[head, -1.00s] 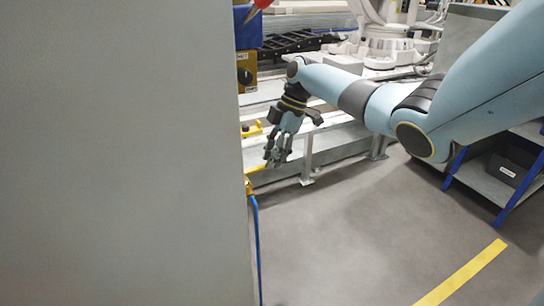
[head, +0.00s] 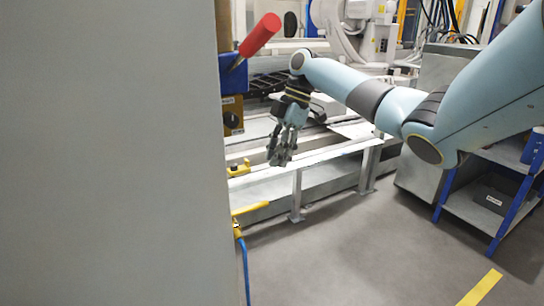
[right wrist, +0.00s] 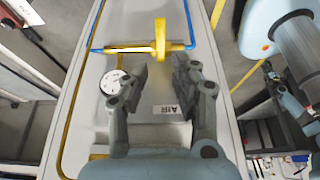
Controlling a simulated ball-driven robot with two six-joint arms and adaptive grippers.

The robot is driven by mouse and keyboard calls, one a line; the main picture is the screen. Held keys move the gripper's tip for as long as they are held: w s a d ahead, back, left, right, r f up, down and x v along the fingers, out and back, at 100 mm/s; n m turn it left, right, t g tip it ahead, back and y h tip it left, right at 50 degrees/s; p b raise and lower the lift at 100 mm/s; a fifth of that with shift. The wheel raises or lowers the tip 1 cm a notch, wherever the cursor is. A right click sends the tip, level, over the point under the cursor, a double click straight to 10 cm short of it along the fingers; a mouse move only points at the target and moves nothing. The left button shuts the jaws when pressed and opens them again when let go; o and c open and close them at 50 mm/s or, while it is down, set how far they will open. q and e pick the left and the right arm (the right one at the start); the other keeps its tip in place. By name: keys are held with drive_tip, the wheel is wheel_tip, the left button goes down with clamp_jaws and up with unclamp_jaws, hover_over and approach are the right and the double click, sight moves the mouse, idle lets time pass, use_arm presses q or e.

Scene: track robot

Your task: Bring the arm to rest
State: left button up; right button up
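My right arm (head: 370,97), pale blue with dark grey joints, reaches in from the right in the head view. Its gripper (head: 281,158) hangs fingers down beside the edge of a large grey panel. In the right wrist view the two fingers of the right gripper (right wrist: 160,68) stand apart with nothing between them. Behind them is a pale panel (right wrist: 105,78) with a yellow valve handle (right wrist: 160,38), a round white gauge (right wrist: 115,84) and a label reading AIR (right wrist: 166,108). My left gripper is in neither view.
The large grey panel (head: 110,150) fills the left of the head view. A red handle (head: 260,35) and a yellow lever (head: 250,208) stick out past its edge. A metal bench frame (head: 298,195) stands behind the gripper. A blue-framed shelf (head: 470,205) is at right.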

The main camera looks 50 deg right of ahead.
drive_tip(key=s+a+f+m+g+p, duration=0.2)
drive_tip(key=s+a+f, duration=0.3)
drive_tip(key=s+f, duration=0.65)
drive_tip(key=s+a+f+m+g+p, duration=0.25)
drive_tip(key=s+a+f, duration=0.25)
drive_tip(key=s+f, duration=0.65)
drive_tip(key=s+a+f+m+h+p, duration=0.1)
drive_tip(key=s+a+f+m, duration=0.3)
drive_tip(key=s, duration=0.7)
drive_tip(key=s+a+f+m+h+p, duration=0.1)
drive_tip(key=s+f+h, duration=0.1)
drive_tip(key=s+f, duration=0.7)
drive_tip(key=s+a+f+m+h+p, duration=0.1)
drive_tip(key=s+a+f+m+p, duration=0.15)
drive_tip(key=s, duration=1.05)
drive_tip(key=w+t, duration=0.1)
drive_tip(key=w+f+m+t, duration=0.1)
drive_tip(key=w+m+t+h+b, duration=0.1)
drive_tip(key=w, duration=0.1)
drive_tip(key=shift+w+d+f+t, duration=0.1)
drive_tip(key=shift+d+f+t, duration=0.1)
drive_tip(key=shift+d+t, duration=0.15)
